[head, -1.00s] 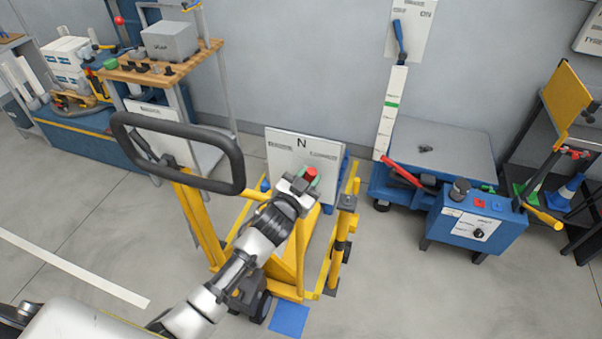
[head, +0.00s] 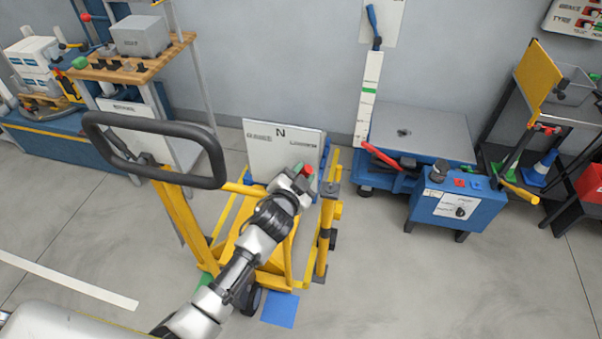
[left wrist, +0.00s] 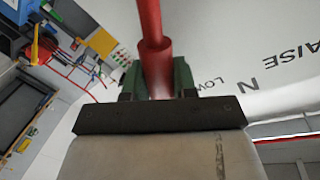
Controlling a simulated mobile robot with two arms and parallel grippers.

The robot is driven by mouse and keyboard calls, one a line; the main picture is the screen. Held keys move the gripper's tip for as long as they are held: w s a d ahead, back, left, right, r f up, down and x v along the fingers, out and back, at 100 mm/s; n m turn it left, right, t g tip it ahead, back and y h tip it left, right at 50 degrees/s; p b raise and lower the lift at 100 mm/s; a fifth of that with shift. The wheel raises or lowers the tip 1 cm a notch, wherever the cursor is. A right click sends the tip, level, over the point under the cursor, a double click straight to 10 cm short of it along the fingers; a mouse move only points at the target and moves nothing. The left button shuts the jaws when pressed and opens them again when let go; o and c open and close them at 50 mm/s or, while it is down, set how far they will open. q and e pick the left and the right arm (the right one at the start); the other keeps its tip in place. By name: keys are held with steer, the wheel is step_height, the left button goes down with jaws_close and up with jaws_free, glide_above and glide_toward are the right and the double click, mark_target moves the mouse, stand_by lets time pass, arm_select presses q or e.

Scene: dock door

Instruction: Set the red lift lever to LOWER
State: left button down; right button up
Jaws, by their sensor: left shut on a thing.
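The red lift lever (left wrist: 152,45) fills the top middle of the left wrist view, and its red end (head: 308,169) shows at my gripper in the head view. My left gripper (head: 302,175) is shut on it, with green fingers (left wrist: 158,82) on both sides of the red shaft. The white label plate (head: 260,150) stands behind, with N at its middle. In the wrist view RAISE, N and a partly hidden LOW... run across the plate; the lever is on the LOW... side of N. The lever's base is hidden by my gripper. My right gripper is out of view.
The yellow pallet truck with a black loop handle (head: 222,165) stands close to the left of my arm. A yellow post (head: 324,235) rises just to the right. A blue lift table (head: 425,130) and blue control box (head: 455,210) stand farther right.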

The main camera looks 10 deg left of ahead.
arm_select(q)
steer(key=shift+f, duration=0.1)
steer(key=c, duration=0.9)
jaws_free()
steer(key=shift+s, duration=0.1)
steer(key=b+v, duration=0.1)
steer(key=v, duration=0.9)
steer(key=shift+s, duration=0.3)
steer(key=s+a+f+n+g+y, duration=0.1)
steer(key=s+a+f+g, duration=0.15)
steer(key=f, duration=0.75)
steer(key=s+a+f+n+g, duration=0.15)
steer(key=s+f, duration=0.25)
steer(key=f, duration=0.5)
steer(key=s+a+f+g+y, duration=0.1)
steer(key=s+f+g, duration=0.2)
steer(key=f, duration=0.7)
steer(key=s+a+f+n+g, duration=0.1)
steer(key=s+f+g, duration=0.1)
steer(key=s+f, duration=0.4)
steer(key=s+a+f+n+g, duration=0.2)
steer(key=s+f, duration=0.4)
steer(key=s, duration=0.9)
steer(key=s+a+f+n+g+y, duration=0.1)
steer(key=s+f+g, duration=0.3)
steer(key=s, duration=0.6)
step_height(320, 180, down, 2)
steer(key=shift+s+a+f, duration=0.1)
steer(key=shift+s+a, duration=0.05)
steer(key=shift+a, duration=0.6)
